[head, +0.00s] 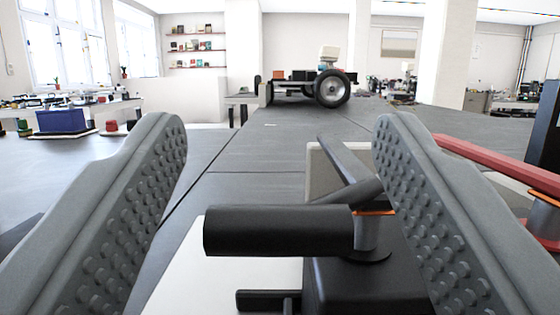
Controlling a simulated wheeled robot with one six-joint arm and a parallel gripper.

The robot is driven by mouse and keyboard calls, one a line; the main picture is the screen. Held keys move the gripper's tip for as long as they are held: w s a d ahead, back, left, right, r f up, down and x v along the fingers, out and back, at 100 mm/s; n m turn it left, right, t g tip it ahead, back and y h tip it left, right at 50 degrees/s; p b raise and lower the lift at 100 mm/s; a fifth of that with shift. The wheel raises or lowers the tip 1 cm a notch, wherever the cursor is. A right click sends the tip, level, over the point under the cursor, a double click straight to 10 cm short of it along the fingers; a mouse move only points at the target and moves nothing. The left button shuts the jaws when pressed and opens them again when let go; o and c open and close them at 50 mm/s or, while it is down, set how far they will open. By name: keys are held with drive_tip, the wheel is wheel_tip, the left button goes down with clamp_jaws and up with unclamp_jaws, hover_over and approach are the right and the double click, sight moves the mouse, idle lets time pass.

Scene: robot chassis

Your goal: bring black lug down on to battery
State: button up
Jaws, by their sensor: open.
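My gripper (280,145) is open, with one grey studded finger on each side of the picture. Between the fingers lies the black lug (278,231), a thick black cylinder with a dark grey arm behind it. Its left end is clear of the left finger; its right end reaches close to the right finger. I cannot tell whether it touches. The black battery (370,285) is below and to the right. A grey metal post with an orange ring (370,213) stands on it near the lug's arm. The right finger hides part of this, so I cannot tell whether the lug is seated.
A red lug or cable (490,160) runs at the right to a second post with an orange ring. A pale panel (215,275) lies beneath the lug. The grey chassis deck (260,150) stretches ahead to a wheel (332,89). The left side is mostly clear.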

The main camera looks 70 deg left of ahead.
drive_tip(key=v, duration=1.7)
drive_tip(key=s+d+r+m+t+h, duration=0.1)
drive_tip(key=d+r+m+t+h, duration=0.3)
drive_tip(key=r+t+h, duration=0.45)
drive_tip(key=s+d+r+m+t+h, duration=0.1)
drive_tip(key=d+r+m+t+h, duration=0.35)
drive_tip(key=r, duration=0.65)
drive_tip(key=s+d+r+m+g+h, duration=0.2)
drive_tip(key=s+d+r+h, duration=0.1)
drive_tip(key=s, duration=0.6)
drive_tip(key=s+d+r+m+g+h, duration=0.2)
drive_tip(key=s+m+h, duration=0.1)
drive_tip(key=s, duration=0.6)
drive_tip(key=shift+s+d+r+h, duration=0.25)
drive_tip(key=shift+d+r+h, duration=0.15)
drive_tip(key=shift+h, duration=0.5)
